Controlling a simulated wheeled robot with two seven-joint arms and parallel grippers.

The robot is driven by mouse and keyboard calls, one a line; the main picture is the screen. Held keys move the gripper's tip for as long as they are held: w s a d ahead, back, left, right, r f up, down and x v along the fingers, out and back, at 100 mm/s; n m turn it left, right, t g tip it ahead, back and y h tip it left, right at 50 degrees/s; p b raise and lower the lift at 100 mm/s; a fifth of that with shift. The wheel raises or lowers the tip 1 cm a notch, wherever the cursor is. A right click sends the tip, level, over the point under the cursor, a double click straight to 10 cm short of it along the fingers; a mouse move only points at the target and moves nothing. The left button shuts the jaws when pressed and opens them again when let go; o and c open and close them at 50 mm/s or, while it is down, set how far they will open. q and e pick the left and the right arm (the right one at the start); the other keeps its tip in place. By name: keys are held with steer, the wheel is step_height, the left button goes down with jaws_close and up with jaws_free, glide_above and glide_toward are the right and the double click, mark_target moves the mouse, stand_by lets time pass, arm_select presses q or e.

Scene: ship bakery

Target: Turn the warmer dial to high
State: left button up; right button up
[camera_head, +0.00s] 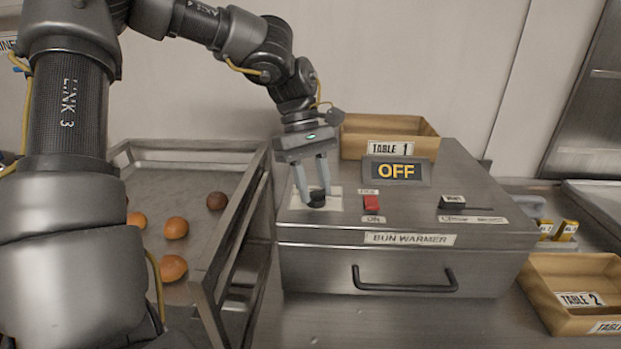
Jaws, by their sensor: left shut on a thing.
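The bun warmer (400,237) is a grey metal box with a front handle. Its display (396,171) reads OFF in yellow. A black dial (316,199) sits on a pale plate at the left of its top. My left gripper (313,193) points down from above with its fingers on either side of the dial, shut on it. The fingers hide part of the dial and its markings. A red switch (371,203) marked ON and a black slider (453,202) are to the right on the top. My right gripper is not in view.
A metal tray (196,165) with several orange buns stands at the left. Another wooden box (546,299), labelled TABLE 2, is at the right. The counter in front of the warmer is clear.

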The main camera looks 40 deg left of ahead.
arm_select(q)
steer(key=shift+m+g+p, duration=0.3)
steer(key=shift+m+p, duration=0.05)
steer(key=shift+m, duration=0.25)
steer(key=shift+f, duration=0.1)
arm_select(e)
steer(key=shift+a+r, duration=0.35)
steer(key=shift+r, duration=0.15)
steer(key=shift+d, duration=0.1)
arm_select(q)
steer(key=o, duration=1)
steer(key=shift+d, duration=0.1)
